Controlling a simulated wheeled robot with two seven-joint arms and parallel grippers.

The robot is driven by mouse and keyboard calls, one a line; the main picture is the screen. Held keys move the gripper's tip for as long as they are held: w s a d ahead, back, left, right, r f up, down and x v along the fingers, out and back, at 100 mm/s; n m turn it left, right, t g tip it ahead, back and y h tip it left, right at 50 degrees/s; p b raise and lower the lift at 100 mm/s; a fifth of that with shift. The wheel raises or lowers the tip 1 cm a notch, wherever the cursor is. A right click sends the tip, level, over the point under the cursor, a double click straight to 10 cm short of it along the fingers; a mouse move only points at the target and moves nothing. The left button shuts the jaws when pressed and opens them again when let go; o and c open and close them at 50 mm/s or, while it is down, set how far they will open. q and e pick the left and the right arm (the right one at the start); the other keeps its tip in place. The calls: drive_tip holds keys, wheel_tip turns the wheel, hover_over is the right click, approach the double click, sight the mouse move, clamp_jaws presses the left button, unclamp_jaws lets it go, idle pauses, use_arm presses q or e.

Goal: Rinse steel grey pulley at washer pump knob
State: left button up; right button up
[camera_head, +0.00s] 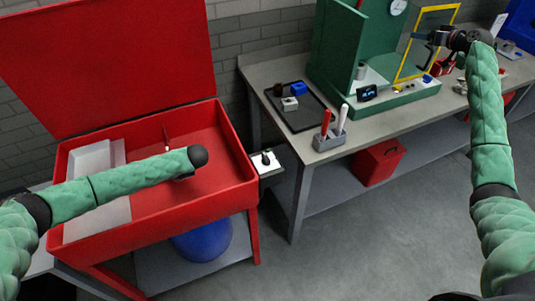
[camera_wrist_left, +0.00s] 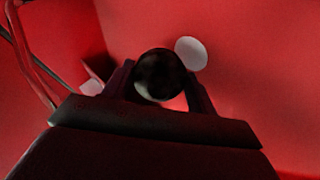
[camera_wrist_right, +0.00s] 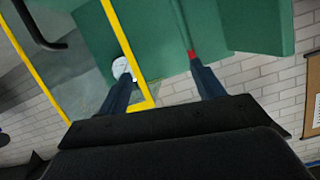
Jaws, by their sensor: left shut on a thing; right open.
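The red parts washer (camera_head: 225,165) stands at the left with its lid raised. My left arm reaches over its basin; in the head view the left gripper is mostly hidden under the arm's end. In the left wrist view my left gripper (camera_wrist_left: 158,88) is shut on a dark round part with a greyish lower edge, likely the pulley (camera_wrist_left: 156,76), inside the red basin. A small white box with a black knob (camera_head: 266,159), probably the pump knob, sits beside the washer's right side. My right gripper (camera_head: 432,38) is open and empty near the yellow frame; its fingers show in the right wrist view (camera_wrist_right: 160,70).
The grey workbench (camera_head: 255,75) holds a black tray (camera_head: 303,118) with small parts, a holder (camera_head: 330,138) with red and white handles, and a green press (camera_head: 335,50) with a yellow frame (camera_head: 405,70). A pale disc (camera_wrist_left: 191,53) shows in the basin.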

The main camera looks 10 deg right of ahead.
drive_tip(key=w+a+r+n+g+y, duration=0.1)
drive_tip(key=a+r+n+y, duration=0.15)
drive_tip(key=a, duration=0.45)
drive_tip(key=a+r+n+g+y, duration=0.1)
drive_tip(key=a+r+n+g, duration=0.1)
drive_tip(key=a+r+n, duration=0.3)
drive_tip(key=w+a+r+n+g+y, duration=0.1)
drive_tip(key=a+r+n, duration=0.1)
drive_tip(key=a, duration=0.6)
drive_tip(key=n+g+h, duration=0.5)
drive_tip(key=n+g, duration=0.5)
drive_tip(key=g, duration=0.1)
hover_over(266, 156)
drive_tip(key=w+d, duration=0.1)
drive_tip(key=d, duration=0.4)
wheel_tip(266, 156, down, 29)
drive_tip(key=shift+y, duration=0.25)
drive_tip(key=x, duration=1.1)
drive_tip(key=shift+w+a+f, duration=0.15)
drive_tip(key=shift+a, duration=0.15)
drive_tip(key=c, duration=1)
